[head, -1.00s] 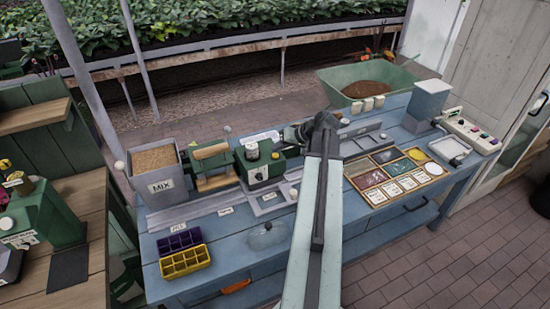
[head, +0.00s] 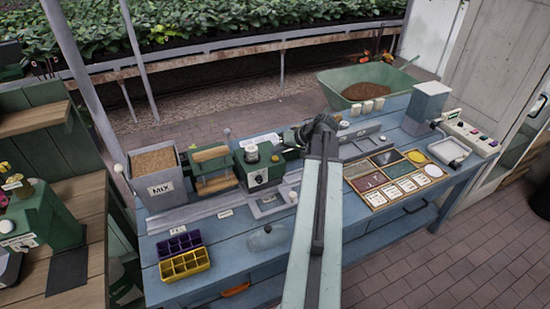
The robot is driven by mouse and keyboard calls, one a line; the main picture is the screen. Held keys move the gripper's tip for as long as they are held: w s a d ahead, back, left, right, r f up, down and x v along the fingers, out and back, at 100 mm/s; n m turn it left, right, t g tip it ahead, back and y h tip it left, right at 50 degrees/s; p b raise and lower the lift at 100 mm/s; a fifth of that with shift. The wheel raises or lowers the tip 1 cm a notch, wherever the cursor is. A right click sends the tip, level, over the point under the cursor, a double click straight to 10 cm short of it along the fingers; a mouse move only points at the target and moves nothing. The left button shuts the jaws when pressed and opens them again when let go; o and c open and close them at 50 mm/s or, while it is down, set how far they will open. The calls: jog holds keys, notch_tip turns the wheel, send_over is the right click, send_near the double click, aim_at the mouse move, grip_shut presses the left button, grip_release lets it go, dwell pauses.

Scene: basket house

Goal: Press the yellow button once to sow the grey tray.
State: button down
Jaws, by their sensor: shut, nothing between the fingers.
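My arm reaches up across the middle of the blue bench (head: 225,262). My gripper (head: 292,137) is small at its far end, turned left over the back of the bench beside the green machine (head: 258,178); it looks shut and empty. A light grey tray-like piece (head: 268,206) lies in front of that machine, partly behind my arm. A pale box with several small coloured buttons (head: 470,133) stands at the bench's right end, well apart from my gripper. The buttons are too small to tell for sure which is yellow. A pale grey open tray (head: 449,151) lies in front of it.
Purple (head: 180,243) and yellow (head: 185,264) cell trays sit front left. A grey bin marked MIX (head: 160,187) stands behind them. A framed seed case (head: 397,178) and a grey box-like unit (head: 427,105) are right of my arm. A green wheelbarrow (head: 368,82) stands behind the bench.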

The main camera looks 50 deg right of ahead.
aim_at(277, 158)
dwell(0.8)
jog(key=shift+f+b, duration=0.45)
jog(key=shift+f+b, duration=0.55)
dwell(0.4)
dwell(0.4)
jog(key=shift+r+p, duration=1.05)
notch_tip(277, 158, up, 5)
jog(key=p, duration=0.5)
jog(key=shift+r, duration=0.1)
